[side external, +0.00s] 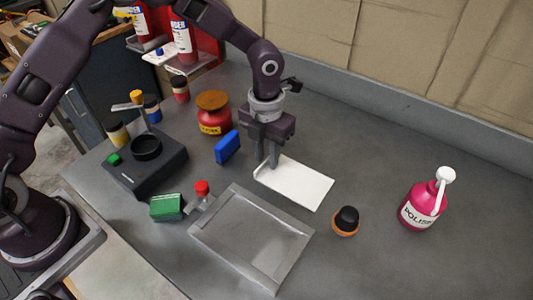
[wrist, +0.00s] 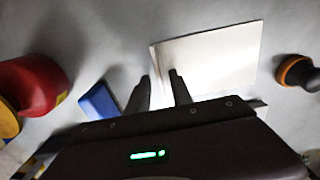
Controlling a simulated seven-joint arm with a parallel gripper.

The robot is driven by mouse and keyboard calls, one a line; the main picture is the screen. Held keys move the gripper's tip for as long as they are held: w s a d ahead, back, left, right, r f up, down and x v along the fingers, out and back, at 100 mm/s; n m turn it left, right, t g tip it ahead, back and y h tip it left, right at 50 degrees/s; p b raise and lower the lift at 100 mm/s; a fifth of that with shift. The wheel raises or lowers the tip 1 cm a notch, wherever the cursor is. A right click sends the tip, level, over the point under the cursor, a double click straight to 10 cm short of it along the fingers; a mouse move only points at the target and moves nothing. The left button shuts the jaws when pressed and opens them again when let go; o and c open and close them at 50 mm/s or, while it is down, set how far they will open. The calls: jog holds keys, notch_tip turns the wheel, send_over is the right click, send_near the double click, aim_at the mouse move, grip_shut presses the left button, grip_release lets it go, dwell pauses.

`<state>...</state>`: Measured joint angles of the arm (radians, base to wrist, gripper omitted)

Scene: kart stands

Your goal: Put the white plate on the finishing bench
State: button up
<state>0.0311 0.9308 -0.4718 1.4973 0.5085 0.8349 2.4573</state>
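The white plate (side external: 300,185) is a flat rectangle on the grey bench top, near the middle of the side view. It also shows in the wrist view (wrist: 215,58). My gripper (side external: 267,164) points down at the plate's left end. In the wrist view my gripper (wrist: 161,82) has its fingers apart, with the left finger just outside the plate's edge and the right one overlapping the plate. Whether the fingers touch it is unclear. A grey rimmed panel (side external: 207,237) lies in front, empty. No label shows which surface is the finishing bench.
A blue block (side external: 228,146) and a red jar (side external: 213,120) stand left of my gripper. A black-and-orange knob (side external: 345,221) and a pink polish bottle (side external: 418,208) stand right. A red-capped bottle (side external: 202,193), green block (side external: 166,207) and black fixture (side external: 145,170) are front left.

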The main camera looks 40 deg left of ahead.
jog(key=s+a+r+n+t, duration=0.1)
jog(key=s+a+r+n, duration=0.15)
jog(key=r, duration=0.65)
jog(key=s+a+r+n, duration=0.15)
jog(key=r+n, duration=0.25)
jog(key=r, duration=0.6)
jog(key=s+a+r+n+t+y, duration=0.1)
jog(key=s+a+r+n, duration=0.2)
jog(key=s+n, duration=0.25)
jog(key=s+a+r+n+t, duration=0.1)
jog(key=s+a+r+n, duration=0.1)
jog(key=s+r+n, duration=0.3)
jog(key=s+a+f+n+t, duration=0.1)
jog(key=s+n, duration=0.5)
jog(key=n, duration=0.3)
jog(key=s+a+f+n+t+h, duration=0.1)
jog(key=s+a+f+n, duration=0.1)
jog(key=s+n, duration=0.4)
jog(key=n, duration=0.4)
jog(key=shift+s+a+t, duration=0.2)
jog(key=shift+a+t, duration=0.1)
